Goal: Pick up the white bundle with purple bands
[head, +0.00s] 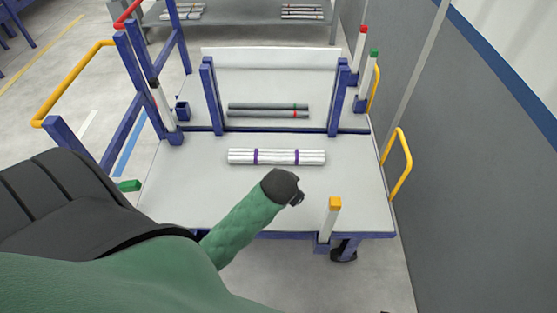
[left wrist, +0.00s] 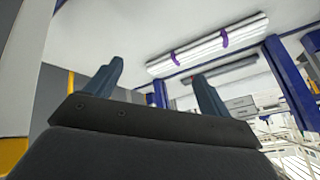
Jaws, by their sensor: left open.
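The white bundle with two purple bands (head: 276,157) lies across the middle of the white cart top (head: 190,190), in front of the blue posts. It also shows in the left wrist view as the white bundle (left wrist: 208,44), beyond my fingers and apart from them. My left gripper (head: 297,198) is just in front of the bundle, a little right of its middle, and holds nothing. The left wrist view shows the two fingers of my left gripper (left wrist: 160,82) spread apart. My right gripper is in neither view.
Two dark grey pipes (head: 268,106) lie behind the bundle between the blue posts (head: 338,95). A white post with an orange cap (head: 334,205) stands at the front right edge. A yellow handle (head: 400,165) is on the right side. Cart top left of the bundle is clear.

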